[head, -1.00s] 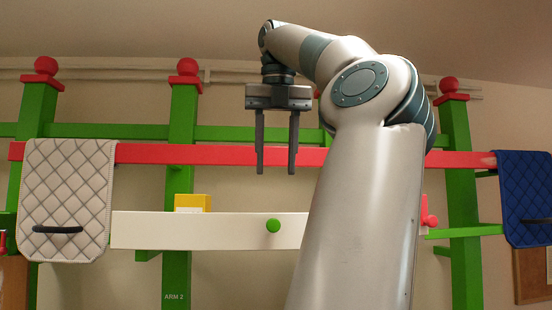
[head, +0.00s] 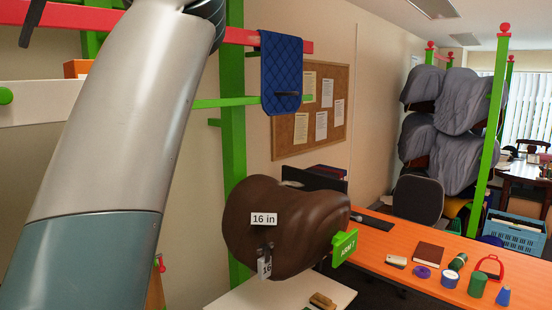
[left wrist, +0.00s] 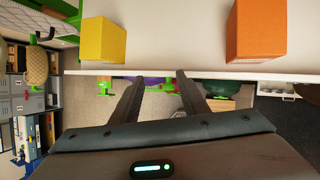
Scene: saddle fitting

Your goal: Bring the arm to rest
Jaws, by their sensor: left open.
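My left arm (head: 115,120) fills the left side of the head view, raised in front of the green and red rack. One dark finger of my left gripper shows at the top left corner of that view; the rest is cut off. In the left wrist view the left gripper (left wrist: 160,77) is open, with nothing between its two fingers. The fingertips are by the edge of a white shelf (left wrist: 180,50), which bears a yellow box (left wrist: 103,40) and an orange box (left wrist: 257,30). I cannot tell whether they touch it. My right gripper is not in view.
A brown saddle (head: 285,215) tagged "16 in" sits on a green arm right of my left arm. A blue pad (head: 281,75) hangs on the red rail. An orange desk (head: 400,255) with small items stands at the right, grey-covered saddles (head: 440,115) behind it.

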